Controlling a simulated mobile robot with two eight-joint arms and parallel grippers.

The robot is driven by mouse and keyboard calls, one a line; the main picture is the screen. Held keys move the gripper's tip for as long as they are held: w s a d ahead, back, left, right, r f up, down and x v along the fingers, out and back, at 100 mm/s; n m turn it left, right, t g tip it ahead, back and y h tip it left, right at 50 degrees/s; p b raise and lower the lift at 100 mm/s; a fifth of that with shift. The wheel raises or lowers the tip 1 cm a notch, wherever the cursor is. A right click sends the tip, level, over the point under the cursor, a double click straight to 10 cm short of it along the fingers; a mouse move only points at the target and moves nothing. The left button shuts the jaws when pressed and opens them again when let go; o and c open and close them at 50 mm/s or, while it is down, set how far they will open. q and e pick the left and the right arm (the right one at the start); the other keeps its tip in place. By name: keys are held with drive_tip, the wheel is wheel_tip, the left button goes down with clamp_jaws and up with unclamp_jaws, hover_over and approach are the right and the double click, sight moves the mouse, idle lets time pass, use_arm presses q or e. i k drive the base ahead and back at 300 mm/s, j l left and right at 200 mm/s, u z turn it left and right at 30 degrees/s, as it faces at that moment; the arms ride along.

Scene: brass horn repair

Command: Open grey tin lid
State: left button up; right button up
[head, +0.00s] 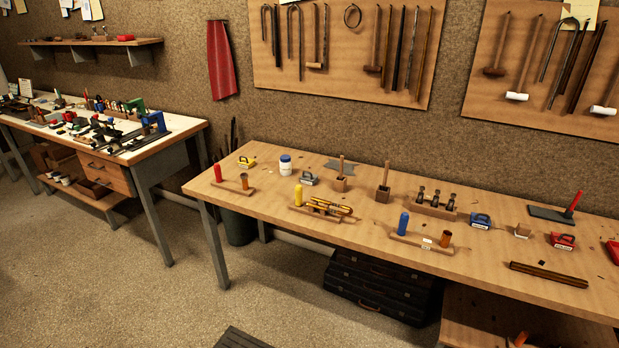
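A small grey tin (308,178) with a pale label stands on the long wooden workbench (270,216), in the left half of its top. It sits right of a white jar with a blue band (285,164) and left of a wooden block with an upright handle (341,179). It is too small in the picture to tell how its lid sits. Neither of my grippers shows in the head view.
Similar yellow (246,162), blue (480,220) and red (562,241) tins stand on the same bench. Open floor (200,290) lies before the bench.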

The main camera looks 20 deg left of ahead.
sight(307, 175)
drive_tip(key=i+j+u, duration=0.2)
drive_tip(key=i+j, duration=0.5)
drive_tip(key=j, duration=0.15)
drive_tip(key=i+j+u, duration=0.15)
drive_tip(key=i+j, duration=0.6)
drive_tip(key=i+j+u, duration=0.2)
drive_tip(key=i+j, duration=0.4)
drive_tip(key=i, duration=0.2)
